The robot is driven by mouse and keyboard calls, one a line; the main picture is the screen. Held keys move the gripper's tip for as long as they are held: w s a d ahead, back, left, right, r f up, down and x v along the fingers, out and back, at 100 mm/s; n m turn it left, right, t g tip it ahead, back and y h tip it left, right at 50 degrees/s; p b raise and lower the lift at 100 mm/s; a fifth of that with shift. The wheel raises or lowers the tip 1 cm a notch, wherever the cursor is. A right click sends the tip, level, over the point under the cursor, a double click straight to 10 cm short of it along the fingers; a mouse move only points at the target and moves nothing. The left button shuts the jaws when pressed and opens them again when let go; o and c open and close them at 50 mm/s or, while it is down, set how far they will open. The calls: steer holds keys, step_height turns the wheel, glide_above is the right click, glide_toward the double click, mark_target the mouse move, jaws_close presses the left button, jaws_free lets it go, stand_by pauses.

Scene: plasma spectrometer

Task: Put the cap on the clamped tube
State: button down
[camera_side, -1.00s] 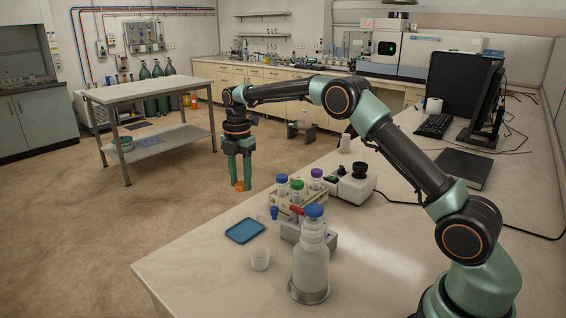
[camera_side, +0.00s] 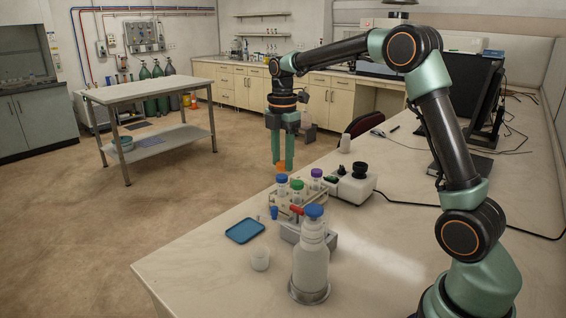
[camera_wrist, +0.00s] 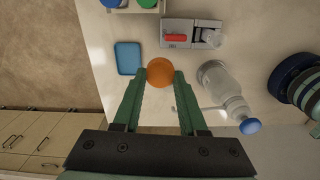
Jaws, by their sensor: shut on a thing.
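My gripper (camera_side: 282,165) points down, shut on the orange cap (camera_side: 281,168), high above the work. In the wrist view the orange cap (camera_wrist: 160,72) sits between the fingertips. The grey clamp block (camera_side: 324,238) with a red handle (camera_side: 297,210) stands behind the bottle in the side view, partly hidden. In the wrist view the clamp block (camera_wrist: 177,24) is beyond the cap, up and right. A pale round shape (camera_wrist: 213,37) at its right end may be the clamped tube's mouth; I cannot tell.
A clear bottle with a blue top (camera_side: 312,262) stands in front of the clamp. A tube rack (camera_side: 272,203) with blue, green and purple caps is behind it. A white instrument (camera_side: 355,188) is behind right.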

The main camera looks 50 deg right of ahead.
steer(key=s+d+f+m, duration=0.2)
steer(key=s+m, duration=0.1)
steer(key=s, duration=0.8)
step_height(320, 180, down, 7)
steer(key=shift+s+r, duration=0.15)
steer(key=shift+s, duration=0.05)
stand_by(2.1)
jaws_free()
stand_by(0.5)
step_height(320, 180, up, 7)
stand_by(1.1)
